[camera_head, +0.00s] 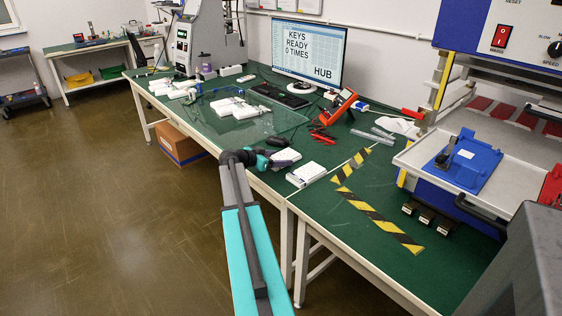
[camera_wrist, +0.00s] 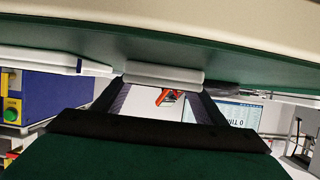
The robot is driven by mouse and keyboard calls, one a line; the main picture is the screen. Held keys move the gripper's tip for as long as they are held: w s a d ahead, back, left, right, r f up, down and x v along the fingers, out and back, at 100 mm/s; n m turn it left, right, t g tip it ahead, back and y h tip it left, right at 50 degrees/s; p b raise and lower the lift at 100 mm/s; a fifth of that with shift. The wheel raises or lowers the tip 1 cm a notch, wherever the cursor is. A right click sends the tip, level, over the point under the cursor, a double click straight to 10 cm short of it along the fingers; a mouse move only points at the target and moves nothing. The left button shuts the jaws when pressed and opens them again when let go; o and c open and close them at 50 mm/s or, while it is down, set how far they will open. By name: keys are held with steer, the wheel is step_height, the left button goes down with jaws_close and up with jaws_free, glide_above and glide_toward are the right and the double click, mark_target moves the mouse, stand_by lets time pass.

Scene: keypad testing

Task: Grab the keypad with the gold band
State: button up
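Two white keypads lie near the table's front edge in the camera_head view: one (camera_head: 306,174) with its keys facing up, and one (camera_head: 285,157) beside my gripper (camera_head: 262,161). More white keypad-like units (camera_head: 235,107) lie farther back on the left. I cannot make out a gold band on any of them. The camera_wrist view is upside down. There, my gripper (camera_wrist: 162,92) is open, its dark fingers apart, with a white edge-on object (camera_wrist: 163,75) in front of the fingertips. Contact cannot be told.
The green table (camera_head: 330,215) has yellow-black tape (camera_head: 380,222) on its right part. A clear sheet (camera_head: 270,118) lies behind the keypads. A monitor (camera_head: 296,50) reads "KEYS READY 0 TIMES". A press with a blue fixture (camera_head: 463,160) stands at the right.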

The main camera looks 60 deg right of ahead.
steer(key=shift+c, duration=0.9)
steer(key=shift+r, duration=0.1)
steer(key=shift+r, duration=0.8)
steer(key=shift+r+b, duration=0.3)
steer(key=shift+r, duration=0.6)
steer(key=s+a, duration=0.2)
steer(key=a, duration=0.3)
steer(key=s+a+r+b, duration=0.1)
steer(key=s+a, duration=0.1)
steer(key=a, duration=0.2)
steer(key=s+a, duration=0.2)
steer(key=a, duration=0.3)
steer(key=shift+s+a+r+b, duration=0.15)
steer(key=shift+a+r+b, duration=0.05)
steer(key=shift+a+b, duration=0.15)
